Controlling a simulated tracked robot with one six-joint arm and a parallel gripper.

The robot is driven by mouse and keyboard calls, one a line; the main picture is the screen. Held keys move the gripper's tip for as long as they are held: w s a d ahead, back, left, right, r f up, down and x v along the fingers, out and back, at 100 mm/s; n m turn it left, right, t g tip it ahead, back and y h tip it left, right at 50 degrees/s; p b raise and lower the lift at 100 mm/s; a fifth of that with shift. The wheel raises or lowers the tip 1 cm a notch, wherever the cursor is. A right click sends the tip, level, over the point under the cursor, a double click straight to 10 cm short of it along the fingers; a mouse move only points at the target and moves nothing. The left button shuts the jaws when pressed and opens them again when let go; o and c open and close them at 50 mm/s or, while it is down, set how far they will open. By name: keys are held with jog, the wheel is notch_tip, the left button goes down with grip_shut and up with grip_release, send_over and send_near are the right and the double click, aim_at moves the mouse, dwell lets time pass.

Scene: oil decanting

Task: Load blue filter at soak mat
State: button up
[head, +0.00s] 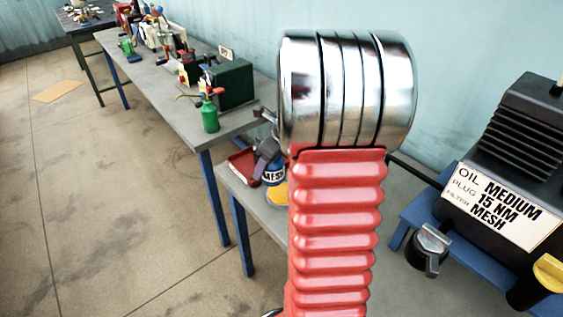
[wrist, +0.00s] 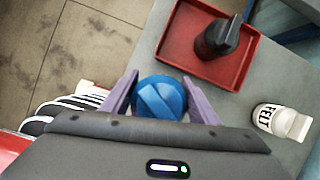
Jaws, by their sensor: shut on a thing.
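The blue filter (wrist: 160,97) is between the two purple fingers of my gripper (wrist: 159,80) in the wrist view, its round ribbed top facing the camera. My gripper is shut on it. In the head view, my gripper (head: 266,152) is partly hidden behind my red arm, and the blue filter (head: 273,170) shows a white band reading MESH. A yellow round thing (head: 277,196) shows just below it on the low grey bench; I cannot tell whether they touch. I cannot make out a soak mat for certain.
A red tray (wrist: 178,63) holding a black part (wrist: 215,38) lies beside my gripper. A white FELT container (wrist: 268,117) stands to its right. In the head view, a dark machine (head: 530,130) bears a sign reading MEDIUM, 15 NM, MESH. A long bench (head: 150,80) stands at left.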

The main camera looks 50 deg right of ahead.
aim_at(278, 163)
jog(key=d+m, duration=0.1)
jog(key=s+m, duration=0.1)
jog(key=s+d+m+h, duration=0.1)
jog(key=shift+s+d+r, duration=0.2)
jog(key=shift+d+r, duration=0.05)
jog(key=shift+d, duration=0.05)
jog(key=shift+f, duration=0.1)
jog(key=shift+f, duration=2.9)
jog(key=shift+f, duration=0.55)
dwell(0.5)
jog(key=shift+r, duration=0.15)
jog(key=shift+r, duration=3.45)
jog(key=shift+w, duration=0.1)
